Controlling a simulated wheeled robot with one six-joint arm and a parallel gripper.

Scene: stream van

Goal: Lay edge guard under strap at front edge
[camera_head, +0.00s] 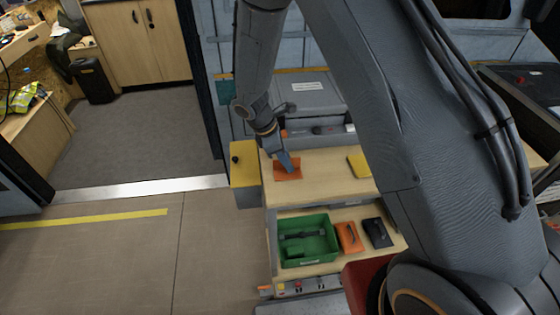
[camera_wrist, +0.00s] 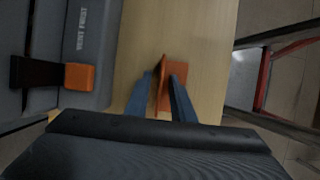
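An orange angled piece, which looks like the edge guard (camera_head: 291,175), is on the pale wooden top (camera_head: 325,163). My gripper (camera_head: 288,163) points down at it. In the wrist view the two blue-grey fingers stand on either side of the guard's upright orange flange (camera_wrist: 164,68). Whether they press on it is unclear, and the guard's lower part is partly hidden by the right finger. A grey case (camera_head: 308,99) stands behind the wooden top. In the wrist view a dark band (camera_wrist: 38,73) with an orange end (camera_wrist: 80,77) lies at the case; it may be the strap.
A yellow piece (camera_head: 359,166) lies on the wooden top at right, and a yellow box (camera_head: 244,172) is at its left. Below are a green bin (camera_head: 308,258), an orange item (camera_head: 348,237) and a black item (camera_head: 377,232). The floor at left is clear.

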